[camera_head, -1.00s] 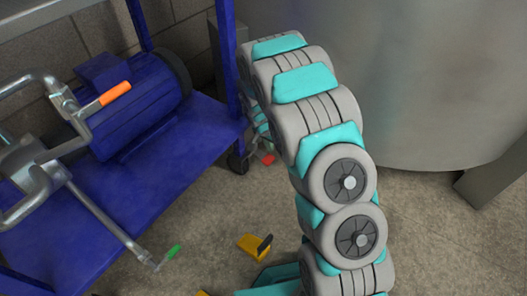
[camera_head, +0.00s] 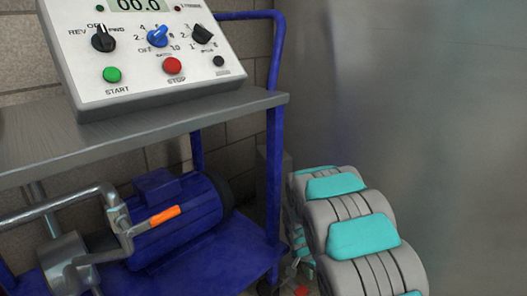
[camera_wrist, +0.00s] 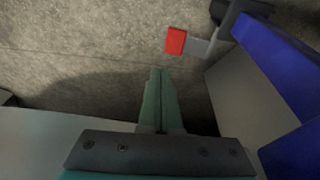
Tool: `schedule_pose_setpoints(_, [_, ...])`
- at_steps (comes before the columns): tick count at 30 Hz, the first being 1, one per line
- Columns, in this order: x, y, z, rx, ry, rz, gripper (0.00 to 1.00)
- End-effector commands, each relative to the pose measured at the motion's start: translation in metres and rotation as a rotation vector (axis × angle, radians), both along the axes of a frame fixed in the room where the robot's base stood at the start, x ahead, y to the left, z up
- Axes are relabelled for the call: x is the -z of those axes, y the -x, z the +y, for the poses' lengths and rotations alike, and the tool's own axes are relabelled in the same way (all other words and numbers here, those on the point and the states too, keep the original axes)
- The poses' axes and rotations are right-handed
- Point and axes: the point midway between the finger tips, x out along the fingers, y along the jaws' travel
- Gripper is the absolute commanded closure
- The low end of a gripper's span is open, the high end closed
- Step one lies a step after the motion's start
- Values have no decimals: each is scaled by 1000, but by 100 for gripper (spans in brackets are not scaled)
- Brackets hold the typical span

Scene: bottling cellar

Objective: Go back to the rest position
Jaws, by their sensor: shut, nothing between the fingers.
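My gripper (camera_wrist: 160,75) shows in the wrist view, pointing down over the concrete floor. Its two green fingers are together with nothing between them. In the head view my arm stands at the right, beside the blue cart, and the gripper itself cannot be made out there. In the wrist view a red pedal (camera_wrist: 175,40) on a grey bracket is just ahead and right of the fingertips, apart from them.
The blue cart (camera_head: 277,150) carries a control panel (camera_head: 140,75) on its grey top shelf (camera_head: 150,122). A blue motor (camera_head: 190,215) and an orange-handled lever (camera_head: 165,216) sit below. A large metal tank (camera_head: 430,90) fills the right. Floor (camera_wrist: 80,50) is clear at left in the wrist view.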

Motion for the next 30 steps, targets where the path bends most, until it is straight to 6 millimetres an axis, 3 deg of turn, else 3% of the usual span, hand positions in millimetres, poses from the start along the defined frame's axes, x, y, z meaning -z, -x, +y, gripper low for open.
schedule_pose_setpoints(6, [-60, 46, -15, -72, 17, 57, 100])
schedule_pose_setpoints(15, [-127, 126, -24, -194, 9, 152, 100])
schedule_pose_setpoints(24, [-178, 216, -22, -339, -33, 233, 100])
schedule_pose_setpoints(30, [-201, 279, -16, -451, -72, 283, 100])
